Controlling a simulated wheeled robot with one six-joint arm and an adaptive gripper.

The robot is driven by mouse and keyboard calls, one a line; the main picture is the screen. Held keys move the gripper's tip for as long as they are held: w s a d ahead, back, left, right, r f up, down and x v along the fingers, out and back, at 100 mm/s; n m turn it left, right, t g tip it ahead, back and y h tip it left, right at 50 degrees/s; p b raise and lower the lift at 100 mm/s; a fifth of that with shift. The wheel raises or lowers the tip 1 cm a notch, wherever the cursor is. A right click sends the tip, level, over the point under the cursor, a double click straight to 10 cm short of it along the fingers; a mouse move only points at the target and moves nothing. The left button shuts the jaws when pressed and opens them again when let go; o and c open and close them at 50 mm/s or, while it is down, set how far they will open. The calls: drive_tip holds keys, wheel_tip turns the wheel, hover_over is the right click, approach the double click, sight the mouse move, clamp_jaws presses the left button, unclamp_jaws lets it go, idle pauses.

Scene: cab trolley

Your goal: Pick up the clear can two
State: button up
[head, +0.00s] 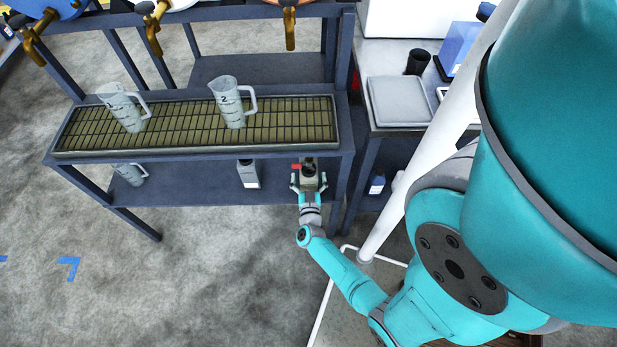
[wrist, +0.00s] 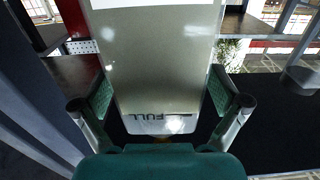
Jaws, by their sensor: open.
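My gripper (head: 309,186) is open at the front of the lower shelf, with one finger on each side of a grey-beige can (head: 309,172) with a dark top. In the wrist view, the can (wrist: 160,65) fills the gap between the green finger pads of my gripper (wrist: 162,93). "FULL" shows upside down on its pale band. I cannot tell whether the pads touch it. A pale can (head: 249,174) stands left of it on the same shelf. A clear jug marked 2 (head: 230,108) stands upright on the rack above, handle to the right.
Another clear jug (head: 122,108) stands left on the drip grating (head: 180,125), and one more (head: 131,173) is on the lower shelf (head: 200,187). The trolley's right post is close to my gripper. A side table with a grey tray (head: 400,101) stands right.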

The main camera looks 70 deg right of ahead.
drive_tip(key=shift+x, duration=0.85)
drive_tip(key=c, duration=1.6)
drive_tip(key=shift+c, duration=0.2)
drive_tip(key=shift+r, duration=0.15)
